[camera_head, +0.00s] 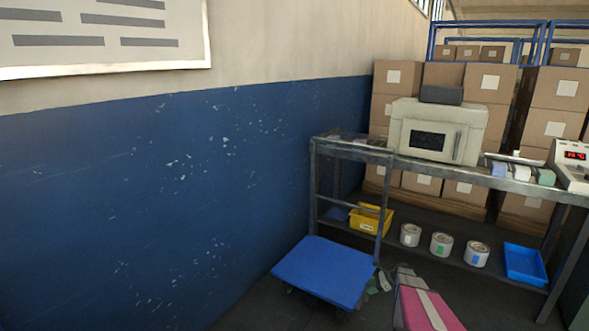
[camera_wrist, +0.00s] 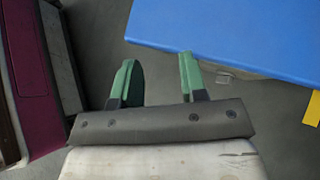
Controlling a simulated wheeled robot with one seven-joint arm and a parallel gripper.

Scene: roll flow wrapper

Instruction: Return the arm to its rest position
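My gripper (camera_wrist: 157,60) has two green fingers set apart, with nothing between them but the dark floor. In the wrist view, the right fingertip appears against the near edge of a blue flat platform (camera_wrist: 235,32); I cannot tell whether it touches. In the head view my gripper (camera_head: 378,282) is low, just right of the blue platform (camera_head: 322,272), and its fingers are small and partly hidden there.
A grey metal bench (camera_head: 345,150) stands behind, holding a beige machine (camera_head: 437,131). Its lower shelf has a yellow bin (camera_head: 369,221), several cans and a blue tray (camera_head: 524,264). A blue-and-cream wall (camera_head: 190,190) is at left. Stacked boxes (camera_head: 490,85) stand behind the bench.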

